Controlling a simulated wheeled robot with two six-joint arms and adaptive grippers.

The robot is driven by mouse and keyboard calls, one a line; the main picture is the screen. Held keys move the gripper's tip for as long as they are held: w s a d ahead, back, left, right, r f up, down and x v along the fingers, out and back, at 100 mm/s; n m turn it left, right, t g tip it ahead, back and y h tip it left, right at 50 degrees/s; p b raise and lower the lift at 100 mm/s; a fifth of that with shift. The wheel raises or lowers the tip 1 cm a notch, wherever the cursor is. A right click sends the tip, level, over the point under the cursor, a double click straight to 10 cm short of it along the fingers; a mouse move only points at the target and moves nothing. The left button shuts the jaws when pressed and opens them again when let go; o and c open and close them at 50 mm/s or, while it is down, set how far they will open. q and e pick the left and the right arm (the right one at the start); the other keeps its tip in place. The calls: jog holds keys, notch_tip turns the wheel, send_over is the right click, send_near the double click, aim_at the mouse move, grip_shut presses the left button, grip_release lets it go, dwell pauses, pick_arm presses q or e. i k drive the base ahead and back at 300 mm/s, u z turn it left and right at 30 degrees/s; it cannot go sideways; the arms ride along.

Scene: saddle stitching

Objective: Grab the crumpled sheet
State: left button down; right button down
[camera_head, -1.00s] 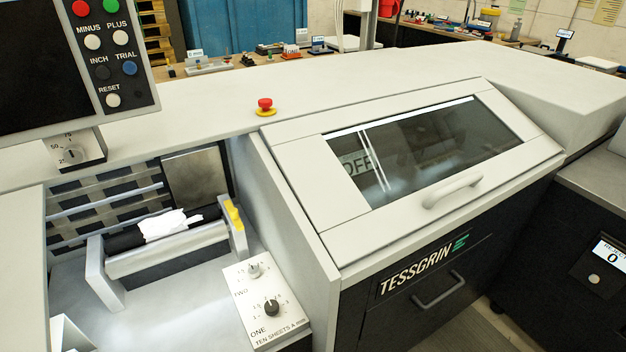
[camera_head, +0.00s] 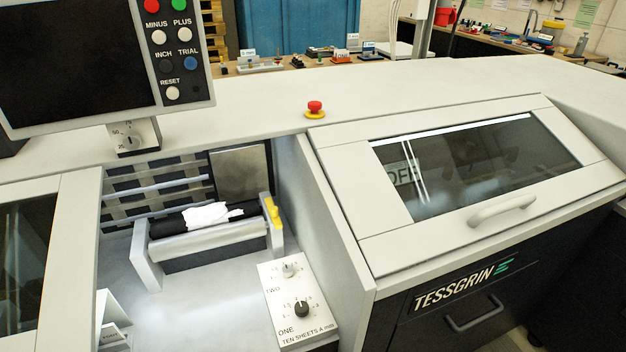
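The crumpled white sheet (camera_head: 207,214) lies on the dark roller (camera_head: 168,226) of the feeder unit, in the open bay left of the middle in the head view. A pale bar runs along the front of the roller, below the sheet. Neither of my grippers shows in the head view, so nothing is seen touching the sheet.
A yellow latch (camera_head: 273,212) stands at the roller's right end. A knob panel (camera_head: 297,302) lies in front of it to the right. The control screen (camera_head: 85,60) hangs above left. The closed windowed cover (camera_head: 475,165) is at right. The bay floor (camera_head: 200,295) has free room.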

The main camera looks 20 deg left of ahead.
aim_at(216, 214)
jog(key=u, duration=1.15)
jog(key=k, duration=0.2)
jog(key=z, duration=0.35)
